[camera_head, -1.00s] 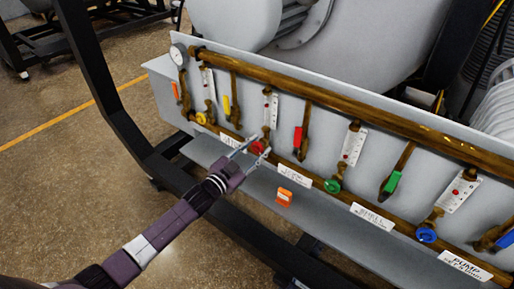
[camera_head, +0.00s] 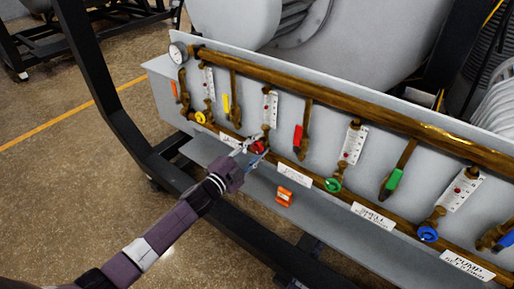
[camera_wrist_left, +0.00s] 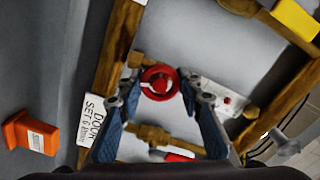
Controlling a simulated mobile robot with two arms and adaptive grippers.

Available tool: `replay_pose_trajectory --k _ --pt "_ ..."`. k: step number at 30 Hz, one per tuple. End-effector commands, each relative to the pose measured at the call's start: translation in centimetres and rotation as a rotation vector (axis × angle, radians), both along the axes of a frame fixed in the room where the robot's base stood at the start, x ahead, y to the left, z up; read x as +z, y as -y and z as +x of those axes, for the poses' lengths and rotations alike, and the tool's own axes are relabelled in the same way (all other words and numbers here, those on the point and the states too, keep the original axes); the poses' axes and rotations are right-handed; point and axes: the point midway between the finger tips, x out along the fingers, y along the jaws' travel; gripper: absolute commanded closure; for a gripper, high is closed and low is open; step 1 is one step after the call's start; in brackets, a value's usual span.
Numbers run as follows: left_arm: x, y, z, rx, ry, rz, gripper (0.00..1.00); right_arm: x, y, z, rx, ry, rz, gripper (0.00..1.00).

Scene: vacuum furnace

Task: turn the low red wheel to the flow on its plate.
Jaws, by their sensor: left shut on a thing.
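The low red wheel (camera_head: 258,148) sits on the lower brass pipe, below a white flow scale (camera_head: 270,108). My left gripper (camera_head: 254,147) is at the wheel, shut on it, with one finger on each side. In the left wrist view, the red wheel (camera_wrist_left: 160,84) shows between the fingertips (camera_wrist_left: 162,80). The white plate (camera_wrist_left: 95,118) beside it reads "DOOR SET 6", with the unit too small to read. The scale (camera_wrist_left: 218,97) there has a red float; its exact reading cannot be told. My right gripper is not in view.
A red lever (camera_head: 298,136) and a yellow lever (camera_head: 227,104) flank the scale. Green (camera_head: 333,184), blue (camera_head: 428,234) and yellow (camera_head: 200,117) wheels line the same pipe. A dark frame rail runs in front.

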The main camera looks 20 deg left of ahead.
Motion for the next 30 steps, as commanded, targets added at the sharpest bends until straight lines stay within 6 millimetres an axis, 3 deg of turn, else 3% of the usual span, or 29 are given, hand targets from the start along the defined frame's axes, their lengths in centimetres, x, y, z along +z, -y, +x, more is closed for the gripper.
replay_pose_trajectory --k 15,16,20,30 --pt "-0.16 0.01 -0.06 0.000 0.004 0.017 0.91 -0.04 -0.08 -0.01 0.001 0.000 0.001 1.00" --pt "-0.16 0.01 -0.06 0.000 0.004 0.017 0.65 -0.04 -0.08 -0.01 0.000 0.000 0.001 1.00" --pt "-0.13 0.01 -0.05 0.000 0.004 0.017 0.50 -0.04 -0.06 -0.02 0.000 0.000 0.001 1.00" --pt "-0.08 -0.07 -0.21 0.000 0.005 0.016 0.48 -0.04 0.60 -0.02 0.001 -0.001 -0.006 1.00"
